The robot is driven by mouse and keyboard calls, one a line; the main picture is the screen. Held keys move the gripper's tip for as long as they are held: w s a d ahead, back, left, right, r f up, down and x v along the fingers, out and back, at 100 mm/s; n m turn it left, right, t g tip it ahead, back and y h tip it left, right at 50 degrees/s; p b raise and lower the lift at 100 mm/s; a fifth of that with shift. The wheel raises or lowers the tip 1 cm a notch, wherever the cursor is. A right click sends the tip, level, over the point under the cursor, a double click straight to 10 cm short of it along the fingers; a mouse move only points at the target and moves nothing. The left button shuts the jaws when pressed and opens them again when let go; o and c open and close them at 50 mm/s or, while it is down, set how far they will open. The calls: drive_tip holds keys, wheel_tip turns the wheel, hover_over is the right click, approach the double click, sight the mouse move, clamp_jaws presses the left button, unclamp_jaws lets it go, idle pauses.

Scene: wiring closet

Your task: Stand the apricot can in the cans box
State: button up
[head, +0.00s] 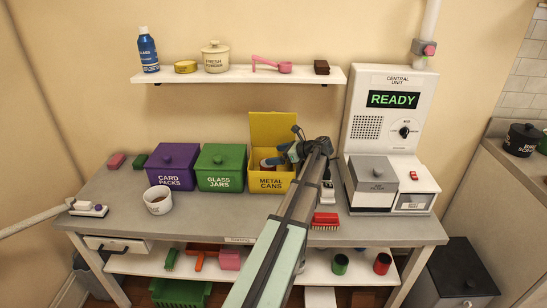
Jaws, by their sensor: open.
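The cans box is the yellow box labelled METAL CANS (271,183) on the table, with its lid raised at the back. My gripper (274,161) reaches over the box from the right and is open, its fingers low at the box's opening. A small rounded shape with a dark top shows at the opening by the fingers. I cannot tell if it is the apricot can or part of my gripper. No can is clearly recognisable as the apricot can. My arm hides the box's right side and part of its inside.
Closed green GLASS JARS (221,182) and purple CARD PACKS (174,180) boxes stand left of the cans box, a white cup (157,208) before them. A red brush (326,219) and the central unit (389,115) are right. A green can (340,264) and red can (382,263) stand below.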

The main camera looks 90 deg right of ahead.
drive_tip(key=v, duration=0.9)
drive_tip(key=shift+s+r, duration=0.2)
drive_tip(key=shift+s, duration=0.1)
drive_tip(key=shift+a, duration=0.1)
